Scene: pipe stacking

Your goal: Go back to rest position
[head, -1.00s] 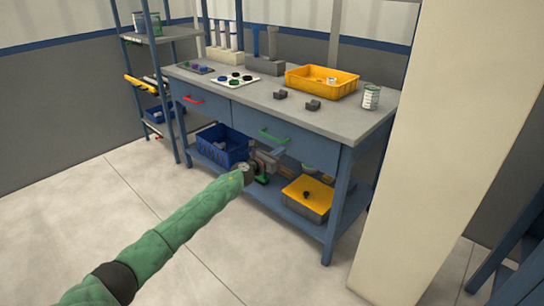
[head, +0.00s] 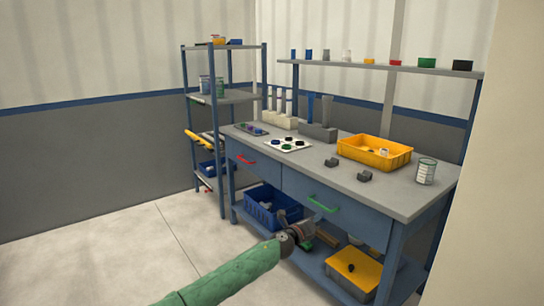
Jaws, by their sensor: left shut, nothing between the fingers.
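My left arm comes in from the bottom in a green sleeve. My left gripper (head: 308,233) is in front of the workbench, near the lower shelf and below the drawer with the green handle (head: 323,204). It looks shut and empty. My right gripper is not in view. The workbench (head: 357,185) has a grey top and blue drawers. On it stand white pipes (head: 280,101) in a pale holder and blue and grey pipes (head: 327,111) in a dark grey holder.
A yellow tray (head: 376,162) and a can (head: 426,171) stand on the bench's right side. A blue bin (head: 262,217) and a yellow-lidded box (head: 354,268) sit on the lower shelf. A blue shelf rack (head: 222,97) stands at left. The floor at left is clear.

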